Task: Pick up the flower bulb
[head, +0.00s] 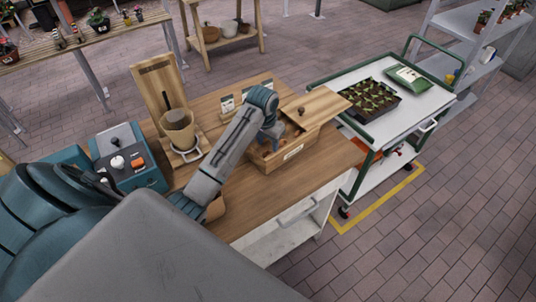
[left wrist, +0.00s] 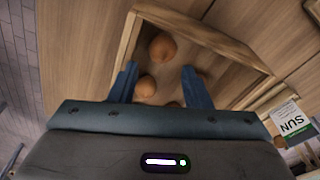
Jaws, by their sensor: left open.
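Several brown, round flower bulbs lie in a wooden box (head: 286,158), which also shows in the left wrist view (left wrist: 215,42). One bulb (left wrist: 162,47) lies toward the far side, beyond my fingertips. Another bulb (left wrist: 146,86) lies between the fingers, close to the left one. More bulbs are partly hidden by the right finger and the gripper body. My left gripper (left wrist: 160,78) is open and points down into the box; nothing is held in it. In the head view the left gripper (head: 268,138) is over the box's left part and hides much of its inside. My right gripper is not in view.
A wooden lid (head: 322,103) with a knob sits at the box's back right. A pot (head: 178,130) on a stand and a control box (head: 128,160) are to the left. A white cart (head: 420,107) with a seedling tray (head: 369,98) stands right. A SUN label (left wrist: 292,122) is beside the box.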

